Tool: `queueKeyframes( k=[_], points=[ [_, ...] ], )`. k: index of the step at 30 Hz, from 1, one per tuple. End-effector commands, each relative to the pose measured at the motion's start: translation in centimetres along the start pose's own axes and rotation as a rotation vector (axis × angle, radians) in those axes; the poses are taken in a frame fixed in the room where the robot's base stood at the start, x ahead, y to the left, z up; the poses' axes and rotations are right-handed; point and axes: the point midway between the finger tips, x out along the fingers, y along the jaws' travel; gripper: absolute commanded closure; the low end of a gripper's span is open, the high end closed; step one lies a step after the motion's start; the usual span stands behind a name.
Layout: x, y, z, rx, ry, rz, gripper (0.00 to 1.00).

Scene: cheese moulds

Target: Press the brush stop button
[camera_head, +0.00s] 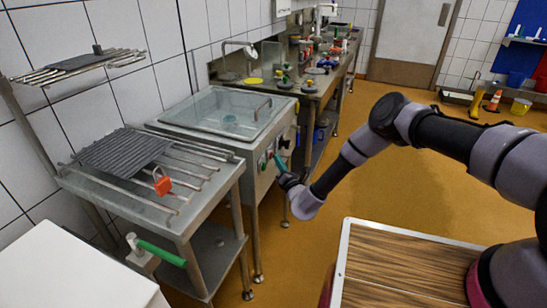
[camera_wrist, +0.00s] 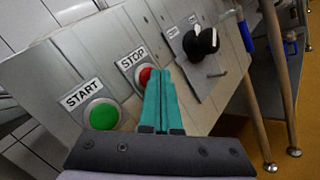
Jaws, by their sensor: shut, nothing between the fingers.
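The red stop button (camera_wrist: 145,76) sits on a steel panel under a white "STOP" label (camera_wrist: 132,60) in the wrist view. It is partly hidden behind my fingertips. My gripper (camera_wrist: 161,72) has its two teal fingers together with nothing between them. The tips are right at the button's lower right edge; I cannot tell whether they touch it. The green start button (camera_wrist: 103,115) is left of it under a "START" label (camera_wrist: 82,95). In the head view my gripper (camera_head: 279,162) is at the front panel of the steel sink unit (camera_head: 258,180).
A black knob (camera_wrist: 204,41) sticks out right of the stop button. A steel rack table (camera_head: 150,215) with a dark ribbed mat (camera_head: 122,152) and an orange-red item (camera_head: 162,182) stands to the left. A wooden-topped surface (camera_head: 400,270) is in front. The orange floor between is clear.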

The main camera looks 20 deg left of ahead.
Motion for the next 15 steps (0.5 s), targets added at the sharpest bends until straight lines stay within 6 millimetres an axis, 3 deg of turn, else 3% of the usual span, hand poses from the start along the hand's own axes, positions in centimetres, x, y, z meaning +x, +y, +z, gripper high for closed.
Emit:
queueKeyframes(
  k=[15],
  points=[
    [-1.0, -0.7, 0.8, -0.001, 0.000, 0.000, 1.00]
  ],
)
